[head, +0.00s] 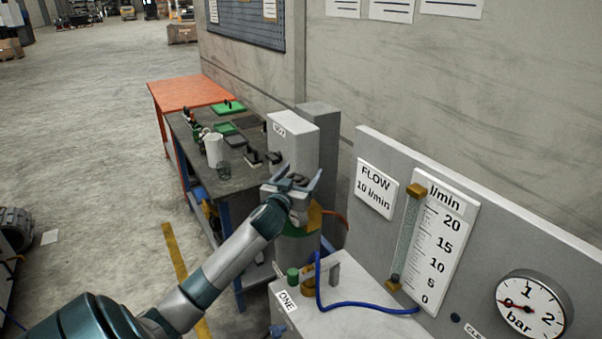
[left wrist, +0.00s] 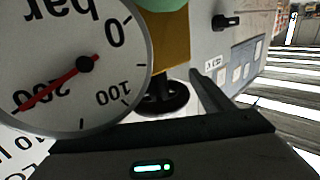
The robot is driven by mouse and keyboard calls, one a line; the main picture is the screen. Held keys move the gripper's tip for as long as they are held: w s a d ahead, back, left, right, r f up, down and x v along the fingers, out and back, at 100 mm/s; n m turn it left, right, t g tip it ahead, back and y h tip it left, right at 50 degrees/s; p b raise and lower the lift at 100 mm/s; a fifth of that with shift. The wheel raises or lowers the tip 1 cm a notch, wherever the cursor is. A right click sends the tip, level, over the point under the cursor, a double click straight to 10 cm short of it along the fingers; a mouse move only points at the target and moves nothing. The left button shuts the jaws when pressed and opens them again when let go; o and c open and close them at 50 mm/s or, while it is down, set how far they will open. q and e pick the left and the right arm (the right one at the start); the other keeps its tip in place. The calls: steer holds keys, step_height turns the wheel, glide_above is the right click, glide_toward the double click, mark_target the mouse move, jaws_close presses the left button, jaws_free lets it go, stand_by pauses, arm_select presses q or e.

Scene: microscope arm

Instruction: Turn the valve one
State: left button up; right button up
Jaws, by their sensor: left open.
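A label reading ONE (head: 286,300) is on the front of the pale bench block at the bottom middle of the head view. A green knob (head: 292,274) and a brass fitting stand just above it. My left gripper (head: 300,179) is open, higher up and farther back, in front of the grey-white column. In the left wrist view, a black handwheel (left wrist: 163,98) sits by a brass body (left wrist: 165,60), near one of my left fingers (left wrist: 213,92). The other finger is not clear there. I cannot tell whether the gripper touches the handwheel. My right gripper is not in view.
A large bar gauge (left wrist: 75,65) fills the left of the wrist view, its red needle near 200. A flow tube (head: 405,240) and a small bar gauge (head: 531,304) are on the grey panel (head: 465,285). A blue hose (head: 345,304) crosses the block. A cluttered dark table (head: 235,178) stands behind.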

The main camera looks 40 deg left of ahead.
arm_select(q)
steer(key=c, duration=1)
steer(key=shift+c, duration=0.2)
steer(key=shift+n+y, duration=0.3)
steer(key=shift+y, duration=0.1)
steer(key=shift+s+a+n+g+y+b, duration=0.15)
steer(key=shift+n+g+y+b, duration=0.35)
steer(key=shift+y, duration=0.25)
steer(key=shift+a+n+g+y+b, duration=0.1)
steer(key=shift+n+g+y+b, duration=0.3)
steer(key=shift+n+g+y, duration=0.25)
steer(key=n+g+y+b, duration=0.1)
steer(key=n+y+b, duration=0.1)
steer(key=shift+s+a+g+y+b, duration=0.15)
steer(key=shift+a+g+y+b, duration=0.15)
steer(key=shift+g+b, duration=0.1)
steer(key=shift+s+r+n+g+y+b, duration=0.1)
steer(key=shift+s+n+g+y+b, duration=0.05)
steer(key=shift+n+g+y+b, duration=0.3)
